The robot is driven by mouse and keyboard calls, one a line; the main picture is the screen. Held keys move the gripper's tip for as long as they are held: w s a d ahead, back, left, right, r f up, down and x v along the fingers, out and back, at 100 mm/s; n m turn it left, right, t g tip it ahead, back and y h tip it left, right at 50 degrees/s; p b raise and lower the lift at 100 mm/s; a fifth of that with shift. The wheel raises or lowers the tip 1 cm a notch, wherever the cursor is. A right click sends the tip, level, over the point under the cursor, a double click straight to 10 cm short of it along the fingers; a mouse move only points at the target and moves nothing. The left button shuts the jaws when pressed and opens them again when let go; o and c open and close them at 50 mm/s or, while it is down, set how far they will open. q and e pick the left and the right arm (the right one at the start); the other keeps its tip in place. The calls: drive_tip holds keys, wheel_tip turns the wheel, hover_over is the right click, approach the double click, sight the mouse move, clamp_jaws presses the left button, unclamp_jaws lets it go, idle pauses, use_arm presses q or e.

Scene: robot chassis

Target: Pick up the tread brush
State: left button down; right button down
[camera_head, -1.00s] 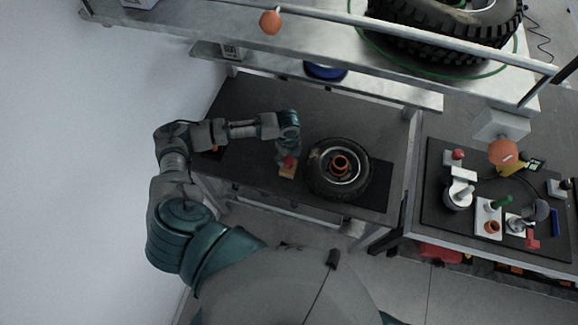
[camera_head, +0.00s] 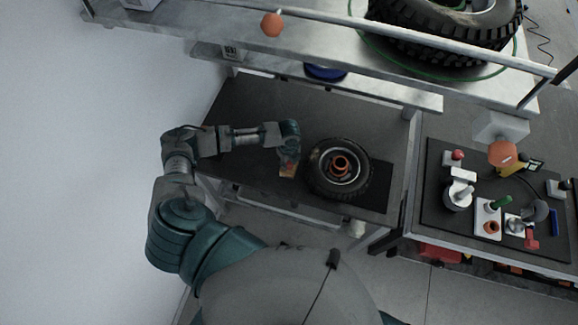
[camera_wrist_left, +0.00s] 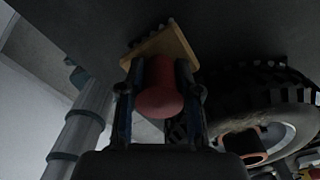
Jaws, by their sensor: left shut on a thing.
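The tread brush is a tan wooden block (camera_head: 287,171) with a red handle. It is on the dark workbench (camera_head: 245,105), left of the wheel. My left gripper (camera_head: 289,159) is over the brush and hides most of the handle in the head view. In the left wrist view, the red handle (camera_wrist_left: 159,92) sits between the two fingers (camera_wrist_left: 158,103), which are shut on it. The wooden block (camera_wrist_left: 163,44) is beyond the fingertips, close to the dark bench top. I cannot tell whether it still touches the bench. My right gripper is not in view.
A wheel with a black tyre (camera_head: 316,176) stands close right of the brush on a dark mat (camera_head: 380,181). A metal shelf (camera_head: 215,27) overhangs the back. A second bench (camera_head: 440,205) at right carries several fittings. The bench behind the gripper is clear.

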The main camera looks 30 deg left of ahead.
use_arm(q)
wheel_tip(320, 180, up, 10)
idle(0.5)
